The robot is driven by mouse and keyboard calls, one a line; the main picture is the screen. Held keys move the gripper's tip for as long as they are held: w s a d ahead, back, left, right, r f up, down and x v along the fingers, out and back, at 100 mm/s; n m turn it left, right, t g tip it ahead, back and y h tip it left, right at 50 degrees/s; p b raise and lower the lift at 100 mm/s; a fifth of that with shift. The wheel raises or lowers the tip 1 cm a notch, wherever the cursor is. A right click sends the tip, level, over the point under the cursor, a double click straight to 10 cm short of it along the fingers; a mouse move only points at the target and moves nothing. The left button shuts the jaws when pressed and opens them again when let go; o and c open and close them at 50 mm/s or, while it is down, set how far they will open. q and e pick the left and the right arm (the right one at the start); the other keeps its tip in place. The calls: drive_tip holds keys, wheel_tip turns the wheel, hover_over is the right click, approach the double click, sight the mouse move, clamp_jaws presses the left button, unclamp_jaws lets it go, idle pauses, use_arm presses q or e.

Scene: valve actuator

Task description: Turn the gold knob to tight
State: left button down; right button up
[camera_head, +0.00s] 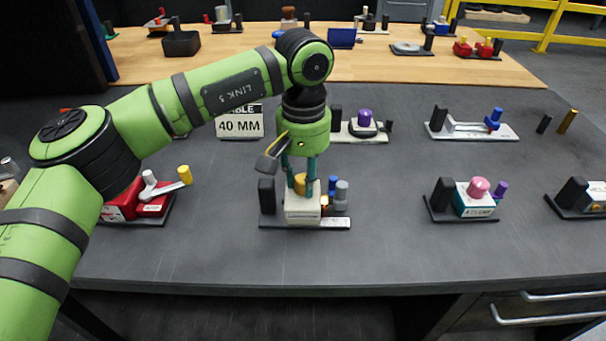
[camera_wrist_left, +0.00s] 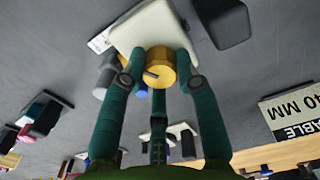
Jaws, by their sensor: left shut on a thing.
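The gold knob (camera_head: 300,183) sits on top of a cream box-shaped valve unit (camera_head: 303,208) at the middle of the grey bench. My left gripper (camera_head: 301,185) points straight down over the unit, its teal fingers around the knob. In the left wrist view the gold knob (camera_wrist_left: 160,66) lies between the fingertips (camera_wrist_left: 160,76), and a dark mark shows on its face. The fingers are shut on the knob. The cream body (camera_wrist_left: 150,28) lies beyond the knob in that view. My right gripper shows in neither view.
Grey and blue knobs (camera_head: 341,190) stand close to the right of the gold knob on the same base. A red unit with a yellow-tipped lever (camera_head: 185,175) is left, and a pink-knobbed unit (camera_head: 478,188) right. A "40 MM" sign (camera_head: 238,125) stands behind. Bare bench (camera_head: 390,200) lies between units.

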sight(304, 178)
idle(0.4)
use_arm(q)
drive_tip(key=c, duration=0.9)
unclamp_jaws()
drive_tip(key=shift+r, duration=0.15)
wheel_tip(304, 178, up, 12)
